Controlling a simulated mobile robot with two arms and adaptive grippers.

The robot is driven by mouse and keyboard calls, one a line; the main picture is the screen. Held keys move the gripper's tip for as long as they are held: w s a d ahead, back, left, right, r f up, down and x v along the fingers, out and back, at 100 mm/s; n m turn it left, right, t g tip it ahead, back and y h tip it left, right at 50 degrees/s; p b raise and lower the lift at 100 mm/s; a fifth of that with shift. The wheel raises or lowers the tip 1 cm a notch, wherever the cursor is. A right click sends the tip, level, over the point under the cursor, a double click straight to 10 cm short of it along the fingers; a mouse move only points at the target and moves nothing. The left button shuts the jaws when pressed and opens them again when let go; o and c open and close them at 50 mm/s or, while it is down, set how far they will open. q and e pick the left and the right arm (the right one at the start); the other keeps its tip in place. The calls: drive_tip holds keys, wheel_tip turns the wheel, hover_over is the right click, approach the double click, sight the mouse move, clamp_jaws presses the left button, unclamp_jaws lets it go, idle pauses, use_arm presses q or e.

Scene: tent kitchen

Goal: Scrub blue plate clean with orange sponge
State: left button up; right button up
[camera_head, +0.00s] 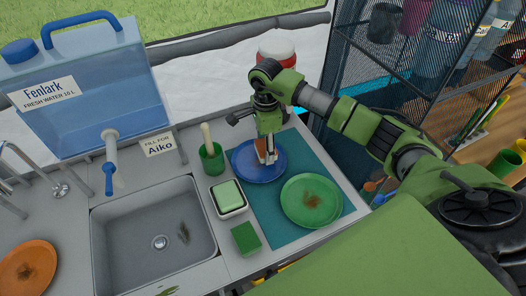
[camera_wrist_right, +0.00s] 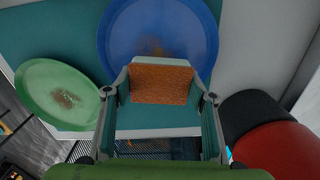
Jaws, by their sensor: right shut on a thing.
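The blue plate (camera_head: 247,164) lies on the teal mat (camera_head: 262,220) at the back. In the right wrist view the blue plate (camera_wrist_right: 158,20) shows a faint brownish smear near its middle. My right gripper (camera_head: 267,158) is over the blue plate, shut on the orange sponge (camera_wrist_right: 161,85). The sponge (camera_head: 262,147) sits between the fingertips, close to the plate. I cannot tell whether it touches the plate. My left gripper is in neither view.
A green plate (camera_head: 297,203) with a brown stain lies on the mat in front of the blue plate. To the left are a green cup (camera_head: 211,160) with a brush, a soap dish (camera_head: 230,211), a green sponge (camera_head: 246,238) and the sink (camera_head: 125,228). A stained orange plate (camera_head: 27,270) is far left.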

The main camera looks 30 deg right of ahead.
drive_tip(key=r, duration=0.1)
drive_tip(key=r+p, duration=0.1)
drive_tip(key=shift+s+a+r, duration=0.1)
drive_tip(key=shift+a+r, duration=0.2)
drive_tip(key=shift+r, duration=0.1)
drive_tip(key=shift+d+r+p, duration=0.1)
drive_tip(key=shift+r+p, duration=0.2)
drive_tip(key=shift+r, duration=0.05)
drive_tip(key=shift+d+r+p, duration=0.1)
drive_tip(key=shift+r+p, duration=0.3)
drive_tip(key=shift+r, duration=0.7)
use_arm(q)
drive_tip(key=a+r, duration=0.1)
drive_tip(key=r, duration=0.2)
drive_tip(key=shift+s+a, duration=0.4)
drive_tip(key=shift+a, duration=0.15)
